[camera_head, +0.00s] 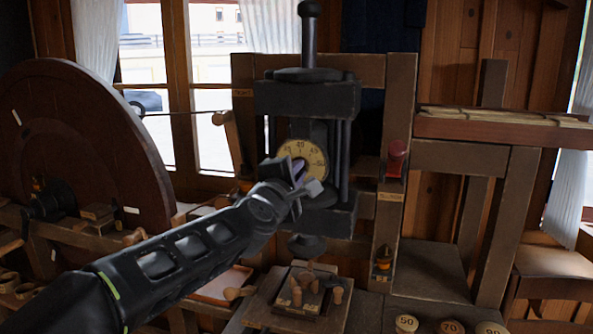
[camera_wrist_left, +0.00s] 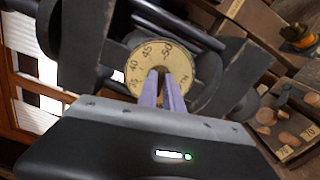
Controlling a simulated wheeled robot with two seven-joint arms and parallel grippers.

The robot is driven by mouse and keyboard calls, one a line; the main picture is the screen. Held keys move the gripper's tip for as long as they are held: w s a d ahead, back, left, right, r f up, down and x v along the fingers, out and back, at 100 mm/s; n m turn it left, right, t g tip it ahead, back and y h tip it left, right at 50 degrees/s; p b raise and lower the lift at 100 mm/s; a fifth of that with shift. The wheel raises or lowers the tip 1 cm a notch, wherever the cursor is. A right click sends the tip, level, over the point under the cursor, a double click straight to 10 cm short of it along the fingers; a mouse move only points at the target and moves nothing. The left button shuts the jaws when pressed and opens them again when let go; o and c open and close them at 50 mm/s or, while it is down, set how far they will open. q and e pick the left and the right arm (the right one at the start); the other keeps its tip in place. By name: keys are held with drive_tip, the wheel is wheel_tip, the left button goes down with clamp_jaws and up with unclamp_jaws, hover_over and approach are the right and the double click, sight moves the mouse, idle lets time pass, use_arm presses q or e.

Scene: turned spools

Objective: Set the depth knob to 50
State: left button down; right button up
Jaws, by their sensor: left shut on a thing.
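The depth knob's round cream dial (camera_head: 305,154) sits on the front of a dark metal press head (camera_head: 305,98). Black numbers run round its rim; 40, 45 and 50 seem to show, but the exact setting is too small to read. My left gripper (camera_head: 300,175) is at the dial's lower front. In the left wrist view the dial (camera_wrist_left: 143,62) faces me, and the two pale purple fingers (camera_wrist_left: 163,88) are close together at its centre, shut on the knob's grip, which they mostly hide. My right gripper is not in view.
A large dark wooden wheel (camera_head: 85,140) stands at the left. Below the press is a wooden block with several pegs (camera_head: 310,290). Round tokens marked 50 (camera_head: 406,324) and 70 (camera_head: 451,327) lie at the front. A red-topped handle (camera_head: 396,158) is on the right post.

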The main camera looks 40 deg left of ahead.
use_arm(q)
drive_tip(key=shift+m, duration=0.3)
drive_tip(key=c, duration=1.5)
unclamp_jaws()
drive_tip(key=v, duration=0.8)
drive_tip(key=shift+w, duration=0.1)
